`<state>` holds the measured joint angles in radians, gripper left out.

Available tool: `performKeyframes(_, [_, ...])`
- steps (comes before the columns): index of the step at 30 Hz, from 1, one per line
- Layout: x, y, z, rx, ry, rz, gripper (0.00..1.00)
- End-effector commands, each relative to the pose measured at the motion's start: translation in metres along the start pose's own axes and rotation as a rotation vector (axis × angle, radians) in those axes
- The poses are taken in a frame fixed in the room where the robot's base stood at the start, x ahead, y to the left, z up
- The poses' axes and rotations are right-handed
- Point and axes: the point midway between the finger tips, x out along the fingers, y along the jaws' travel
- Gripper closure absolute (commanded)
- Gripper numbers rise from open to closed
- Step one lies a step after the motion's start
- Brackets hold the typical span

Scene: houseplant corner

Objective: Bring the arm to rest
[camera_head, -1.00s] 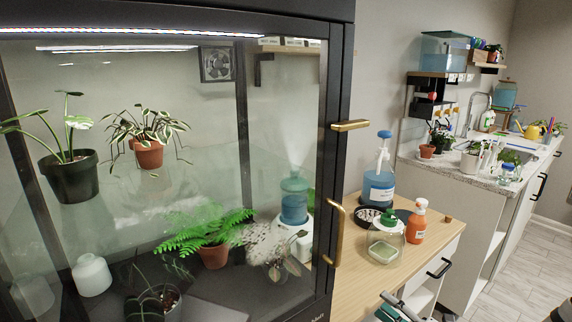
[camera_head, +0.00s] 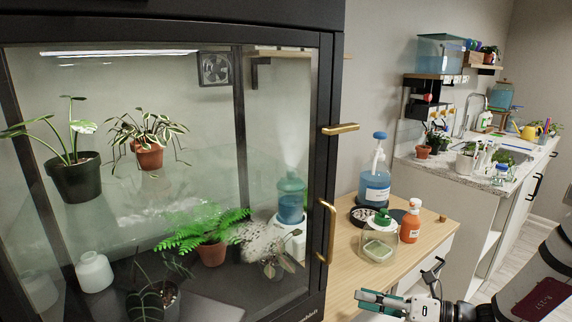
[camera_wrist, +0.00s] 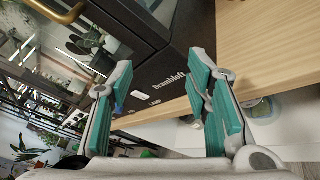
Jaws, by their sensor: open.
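My gripper (camera_head: 372,300) is at the bottom of the head view, in front of the small wooden-topped cabinet, with my arm coming in from the lower right. In the wrist view my gripper (camera_wrist: 160,110) shows two teal-padded fingers spread wide apart, with nothing between them. Beyond the fingers are the lower edge of the dark glass plant cabinet (camera_wrist: 150,75) and the wooden top (camera_wrist: 275,45). My gripper appears apart from both.
The glass plant cabinet (camera_head: 328,120) with brass handles (camera_head: 327,232) stands left of my gripper. A lidded jar (camera_head: 379,240), an orange bottle (camera_head: 410,222) and a blue pump bottle (camera_head: 375,186) stand on the wooden top (camera_head: 350,285). Floor shows at the right.

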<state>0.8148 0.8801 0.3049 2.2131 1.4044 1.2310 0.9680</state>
Motion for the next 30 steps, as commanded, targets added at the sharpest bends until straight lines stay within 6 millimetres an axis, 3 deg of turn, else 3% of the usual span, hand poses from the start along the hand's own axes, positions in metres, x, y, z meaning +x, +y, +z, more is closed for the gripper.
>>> performKeyframes(3, [0.005,0.047,-0.003,-0.229,0.176,0.033,0.56])
performKeyframes(12, [-0.006,0.144,-0.028,-0.805,0.595,0.163,0.56])
performKeyframes(21, [-0.044,0.219,-0.047,-1.37,0.972,0.332,0.56])
performKeyframes(30, [-0.095,0.277,-0.049,-1.915,1.324,0.518,0.56])
